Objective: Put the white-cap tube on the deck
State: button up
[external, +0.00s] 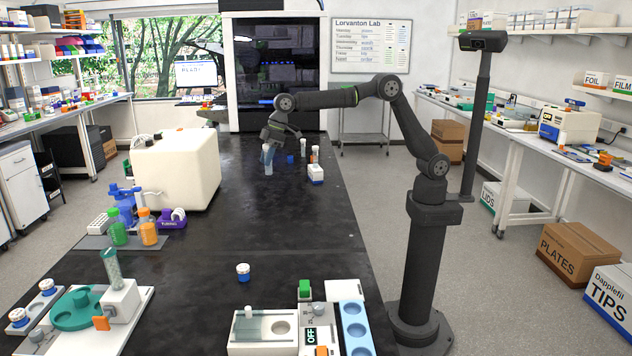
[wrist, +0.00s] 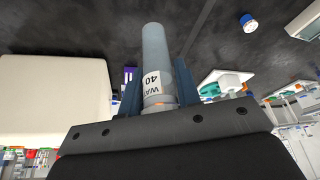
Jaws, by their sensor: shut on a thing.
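My gripper (external: 268,146) is at the far part of the black bench. It is shut on a tube (external: 268,165) that hangs roughly upright below it. In the wrist view, my gripper (wrist: 157,92) has its two blue-grey fingers on either side of this tube (wrist: 154,45). The tube has a grey-blue body, a white label reading "WAT 40" and an orange mark near the fingers.
A large white box (external: 175,170) is at left. The middle bench is mostly clear.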

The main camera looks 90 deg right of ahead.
jog(key=s+a+n+y, duration=0.1)
jog(key=s+a+n, duration=0.1)
jog(key=a, duration=0.7)
jog(key=s+a+n, duration=0.2)
jog(key=s+a, duration=0.1)
jog(key=a, duration=0.7)
notch_tip(320, 180, down, 11)
jog(key=shift+g, duration=0.4)
jog(key=shift+s+a+f, duration=0.15)
jog(key=shift+a+f, duration=2.7)
jog(key=shift+a, duration=0.05)
jog(key=shift+s+a+f, duration=0.1)
jog(key=shift+a+f, duration=2.7)
jog(key=shift+a, duration=0.1)
jog(key=shift+f, duration=0.2)
jog(key=o, duration=0.9)
jog(key=shift+o, duration=0.2)
